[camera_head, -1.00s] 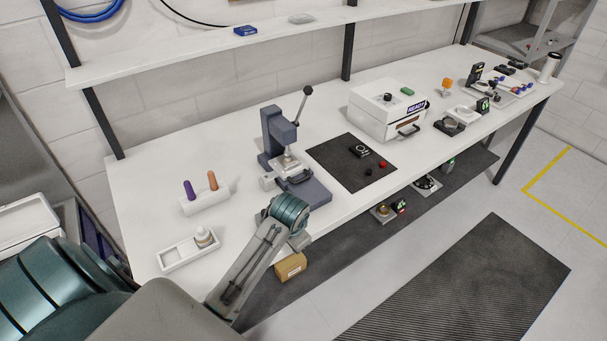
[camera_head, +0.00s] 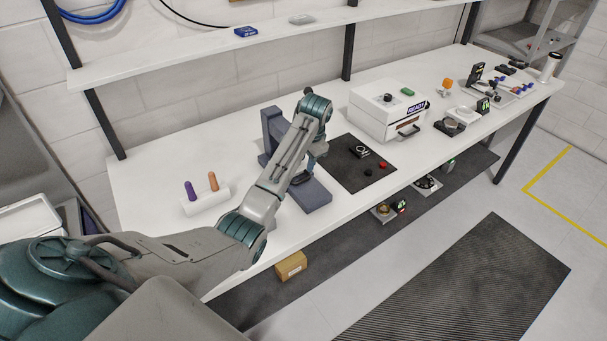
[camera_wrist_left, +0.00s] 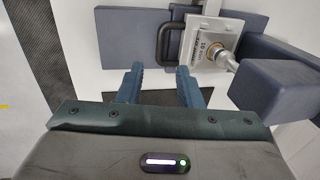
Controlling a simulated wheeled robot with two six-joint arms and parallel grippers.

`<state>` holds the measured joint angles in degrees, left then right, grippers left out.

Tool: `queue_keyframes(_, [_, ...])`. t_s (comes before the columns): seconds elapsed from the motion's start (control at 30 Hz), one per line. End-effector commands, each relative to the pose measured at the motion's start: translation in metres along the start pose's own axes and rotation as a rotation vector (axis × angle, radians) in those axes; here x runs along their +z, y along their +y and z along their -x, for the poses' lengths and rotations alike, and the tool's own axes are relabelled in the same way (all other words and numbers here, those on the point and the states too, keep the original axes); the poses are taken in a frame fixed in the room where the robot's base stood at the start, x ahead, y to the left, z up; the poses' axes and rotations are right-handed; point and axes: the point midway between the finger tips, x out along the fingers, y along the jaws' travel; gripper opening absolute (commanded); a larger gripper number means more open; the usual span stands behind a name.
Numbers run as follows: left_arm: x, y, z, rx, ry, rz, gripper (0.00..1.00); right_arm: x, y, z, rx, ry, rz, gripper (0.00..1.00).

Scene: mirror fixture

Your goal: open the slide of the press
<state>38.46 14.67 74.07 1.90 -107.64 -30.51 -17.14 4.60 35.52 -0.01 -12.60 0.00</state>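The blue-grey press (camera_head: 274,131) stands on the bench, its middle hidden behind my left arm in the head view. Its base (camera_head: 309,196) shows to the right of the arm. In the left wrist view, the slide (camera_wrist_left: 198,50) is a pale metal block with a labelled plate and a black U-shaped handle (camera_wrist_left: 161,45). My left gripper (camera_wrist_left: 160,72) is open and empty, its two fingers apart and pointing at the handle. The handle lies just beyond the fingertips; I cannot tell the exact gap. In the head view the left gripper is mostly hidden. My right gripper is not in view.
A dark mat (camera_head: 349,164) with small parts lies right of the press, then a white box (camera_head: 388,108) marked READY. A white holder (camera_head: 206,200) with purple and orange pegs stands to the left. A shelf (camera_head: 200,62) runs above the bench.

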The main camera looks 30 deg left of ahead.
Motion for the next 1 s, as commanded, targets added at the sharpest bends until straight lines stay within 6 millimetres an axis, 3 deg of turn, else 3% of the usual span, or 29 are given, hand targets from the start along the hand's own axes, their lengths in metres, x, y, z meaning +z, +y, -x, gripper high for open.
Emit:
queue_keyframes(0.1, [0.001,0.000,-0.021,0.003,-0.004,0.000,0.32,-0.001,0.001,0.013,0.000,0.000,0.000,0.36])
queue_keyframes(0.4, [0.000,0.000,-0.070,0.001,-0.001,0.001,0.32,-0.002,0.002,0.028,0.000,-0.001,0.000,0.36])
queue_keyframes(0.6, [0.000,0.001,-0.083,0.000,0.001,0.000,0.32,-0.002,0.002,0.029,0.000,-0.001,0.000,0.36])
queue_keyframes(0.83, [0.000,0.001,-0.084,0.000,0.002,0.000,0.32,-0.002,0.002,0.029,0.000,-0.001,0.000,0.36])
queue_keyframes(1.0, [0.000,0.000,-0.083,0.000,0.001,0.000,0.01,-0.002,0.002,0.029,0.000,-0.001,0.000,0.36])
